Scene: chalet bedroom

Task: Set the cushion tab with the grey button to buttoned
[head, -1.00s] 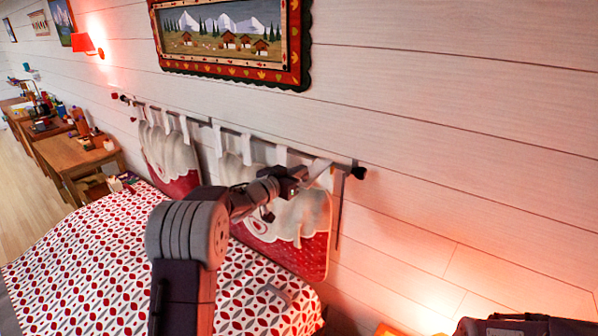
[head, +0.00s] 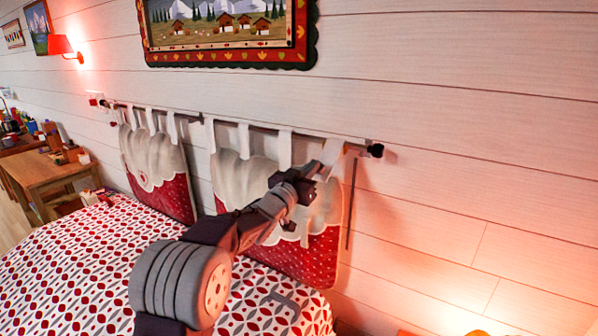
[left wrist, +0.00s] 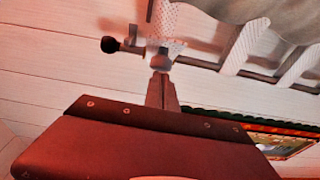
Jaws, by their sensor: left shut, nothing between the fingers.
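The right cushion (head: 322,245), red below and cream above, hangs by white tabs from a dark rod. Its rightmost tab (head: 332,152) is at the rod's right end. In the left wrist view, which is turned over, this pale tab (left wrist: 165,18) crosses near the rod's end knob. A round grey button (left wrist: 160,63) sits beside it, right at my fingertips. I cannot tell whether the tab is fastened over the button. My left gripper (head: 324,172) is shut and empty in front of the tab; its fingers show in the left wrist view (left wrist: 161,78). My right gripper is not in view.
A bed with a red-and-grey patterned cover (head: 70,260) lies below. The left cushion (head: 160,175) hangs beside the right one. A framed picture (head: 230,62) is above on the plank wall. Wooden tables (head: 50,165) stand at far left. The wall right of the rod is bare.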

